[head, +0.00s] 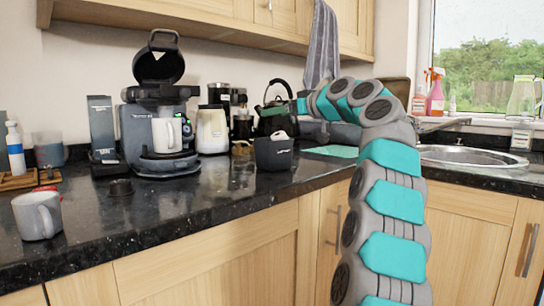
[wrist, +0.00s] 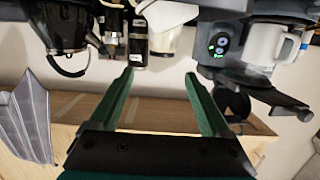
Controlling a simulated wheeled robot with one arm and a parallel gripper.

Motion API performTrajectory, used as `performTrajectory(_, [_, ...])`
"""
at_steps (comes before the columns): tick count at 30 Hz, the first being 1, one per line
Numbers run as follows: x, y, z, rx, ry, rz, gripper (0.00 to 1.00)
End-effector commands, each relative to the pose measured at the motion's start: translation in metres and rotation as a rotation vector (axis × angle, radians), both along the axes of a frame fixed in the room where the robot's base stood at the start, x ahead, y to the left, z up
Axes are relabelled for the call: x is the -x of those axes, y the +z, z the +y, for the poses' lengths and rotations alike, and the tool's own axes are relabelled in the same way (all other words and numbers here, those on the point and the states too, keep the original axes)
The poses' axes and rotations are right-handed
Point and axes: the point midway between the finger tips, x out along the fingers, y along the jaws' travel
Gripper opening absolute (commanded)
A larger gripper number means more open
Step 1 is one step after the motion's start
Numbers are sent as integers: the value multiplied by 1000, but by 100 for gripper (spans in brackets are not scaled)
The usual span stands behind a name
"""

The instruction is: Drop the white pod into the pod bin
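A dark box-shaped bin (head: 272,155) with pale lettering stands on the granite counter, left of my arm; I take it for the pod bin. A small pale rounded thing (head: 280,135), likely the white pod, shows at the bin's top opening. I cannot tell how deep it sits. My gripper (wrist: 160,75) is open in the wrist view, its green fingers apart with nothing between them. In the head view its fingers cannot be made out; the arm's end is above and right of the bin. The wrist view does not show the bin.
The coffee machine (head: 158,130) stands open-lidded with a white mug (head: 167,134) in it. A kettle (head: 278,118) and a cream canister (head: 212,130) stand behind the bin. The front counter is clear.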

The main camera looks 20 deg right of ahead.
Motion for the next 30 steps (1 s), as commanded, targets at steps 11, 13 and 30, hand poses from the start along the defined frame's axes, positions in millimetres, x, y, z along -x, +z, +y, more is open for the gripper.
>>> performTrajectory(11, [2,0,-1,0,0,-1,87])
performTrajectory(13, [7,1,-2,1,0,-1,87])
performTrajectory(30, [73,11,-26,0,1,0,87])
